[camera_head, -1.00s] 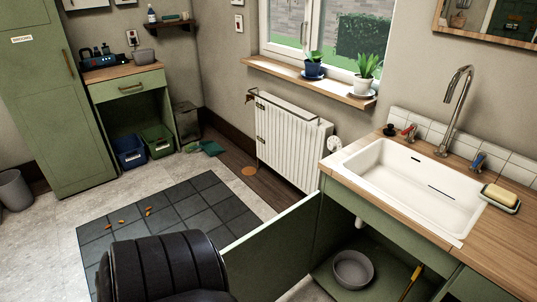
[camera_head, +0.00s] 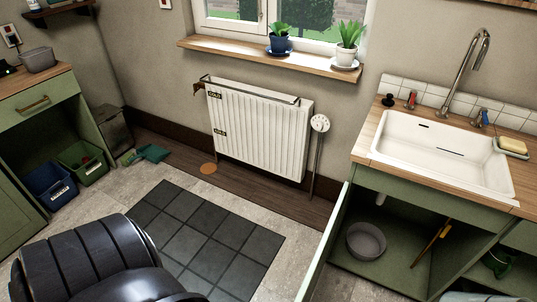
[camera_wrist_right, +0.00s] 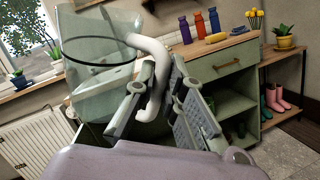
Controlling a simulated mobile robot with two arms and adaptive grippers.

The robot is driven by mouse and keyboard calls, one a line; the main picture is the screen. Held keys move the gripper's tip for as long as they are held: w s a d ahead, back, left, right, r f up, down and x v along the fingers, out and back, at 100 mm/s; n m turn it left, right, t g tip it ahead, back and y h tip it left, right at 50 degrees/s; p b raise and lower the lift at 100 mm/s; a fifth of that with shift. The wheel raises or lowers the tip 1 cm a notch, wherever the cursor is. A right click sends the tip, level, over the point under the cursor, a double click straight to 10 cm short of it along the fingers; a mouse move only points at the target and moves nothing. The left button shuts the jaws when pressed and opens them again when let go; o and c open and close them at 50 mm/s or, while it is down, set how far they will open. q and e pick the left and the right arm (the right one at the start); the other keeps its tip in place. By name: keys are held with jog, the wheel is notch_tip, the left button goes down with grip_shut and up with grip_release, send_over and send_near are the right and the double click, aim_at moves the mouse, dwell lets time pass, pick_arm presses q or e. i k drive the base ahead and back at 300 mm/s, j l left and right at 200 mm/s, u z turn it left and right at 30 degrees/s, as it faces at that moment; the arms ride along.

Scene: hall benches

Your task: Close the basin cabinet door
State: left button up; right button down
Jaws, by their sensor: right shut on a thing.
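The green basin cabinet stands under the white basin (camera_head: 440,150). Its door (camera_head: 325,240) is open, seen nearly edge-on at the cabinet's left side. Inside the cabinet (camera_head: 400,225) are a grey bowl (camera_head: 366,241) and a yellow-handled tool (camera_head: 433,241). In the right wrist view my right gripper (camera_wrist_right: 155,108) is shut on the white handle (camera_wrist_right: 150,75) of a translucent jug (camera_wrist_right: 95,55). Part of a clear vessel, perhaps this jug, shows at the bottom right of the head view (camera_head: 485,297). My left gripper is out of view, and no gripper is seen touching the door.
A white radiator (camera_head: 258,135) is on the wall under the windowsill (camera_head: 270,57). A dark tiled mat (camera_head: 200,235) lies on the floor left of the door. Soap (camera_head: 512,145) sits beside the basin. Coloured bottles (camera_wrist_right: 199,25) and boots (camera_wrist_right: 275,100) show in the wrist view.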

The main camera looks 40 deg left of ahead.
aim_at(307, 279)
jog(key=k+j, duration=0.1)
jog(key=j, duration=0.3)
jog(key=k+j, duration=0.15)
jog(key=j, duration=0.2)
jog(key=k+j, duration=0.1)
jog(key=j, duration=0.3)
